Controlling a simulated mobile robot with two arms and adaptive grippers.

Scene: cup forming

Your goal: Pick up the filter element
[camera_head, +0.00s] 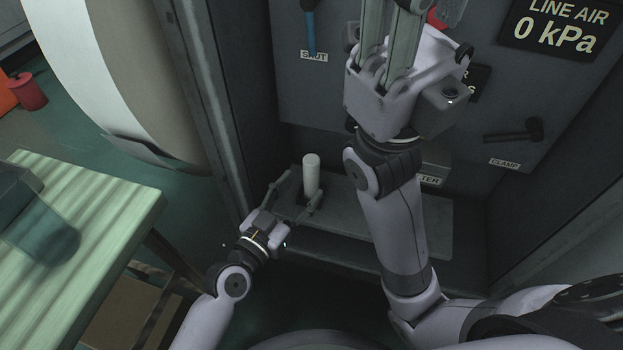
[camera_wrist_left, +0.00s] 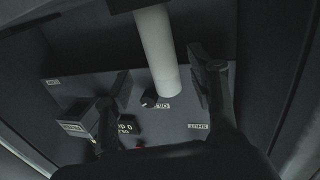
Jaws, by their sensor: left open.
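The filter element appears to be the white upright cylinder (camera_head: 311,176) on a low grey ledge (camera_head: 405,235) of the cabinet. In the left wrist view the white cylinder (camera_wrist_left: 157,50) rises between the two fingers. My left gripper (camera_head: 303,190) is open, with a finger to either side of the cylinder; whether either finger touches it I cannot tell. It also shows in the left wrist view (camera_wrist_left: 161,68). My right gripper (camera_head: 388,30) is raised in front of the panel, its fingertips cut off by the top edge. A partly hidden label ending in "TER" (camera_head: 429,180) is behind my right arm.
The panel (camera_head: 330,90) carries a blue handle (camera_head: 309,28) by a "SHUT" label, a black handle (camera_head: 514,131) by a "CLAMP" label and a "LINE AIR 0 kPa" display (camera_head: 555,30). A post (camera_head: 210,100) stands left of the ledge. A green bench (camera_head: 100,215) is farther left.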

